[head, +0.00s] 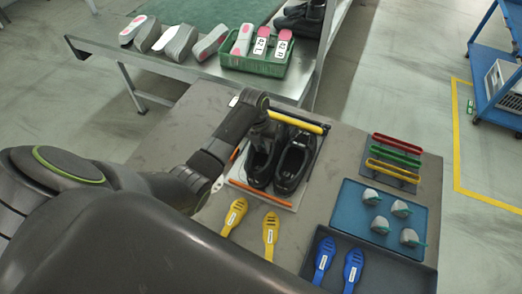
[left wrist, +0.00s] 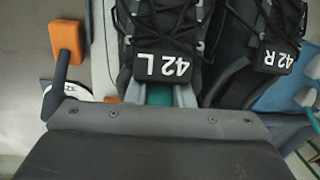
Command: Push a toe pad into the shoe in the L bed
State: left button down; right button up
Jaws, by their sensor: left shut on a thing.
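Two black shoes lie side by side in the beds: the left shoe (head: 260,161) and the right shoe (head: 292,166). In the left wrist view the left shoe's tongue (left wrist: 162,62) reads "42 L", and the right shoe's (left wrist: 276,54) reads "42 R". My left gripper (head: 262,130) is over the far part of the left shoe, shut on a toe pad. Only a green part of that toe pad (left wrist: 159,95) shows, just below the "42 L" label; the rest is hidden. Several grey toe pads (head: 400,208) with green tabs lie on a blue tray (head: 345,205). My right gripper is not in view.
Yellow shoehorn-like tools (head: 235,214) lie in front of the beds, and blue ones (head: 323,257) lie in a dark tray. A rack of coloured bars (head: 394,150) stands at right. A green crate (head: 250,66) stands on the metal table behind. An orange block (left wrist: 65,42) is left of the shoe.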

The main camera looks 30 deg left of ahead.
pick_arm(q)
jog(key=shift+w, duration=0.3)
jog(key=c, duration=1.2)
grip_release()
jog(key=shift+o, duration=0.2)
jog(key=shift+s+r, duration=0.1)
jog(key=shift+s+d+r+p, duration=0.1)
jog(key=shift+s+r+p, duration=0.1)
jog(key=shift+s+p, duration=0.4)
jog(key=shift+s+d+r+p, duration=0.15)
jog(key=shift+s+p, duration=0.25)
jog(key=shift+p, duration=0.4)
jog(key=shift+a+r, duration=0.1)
jog(key=shift+r+p, duration=1.45)
jog(key=shift+p, duration=0.25)
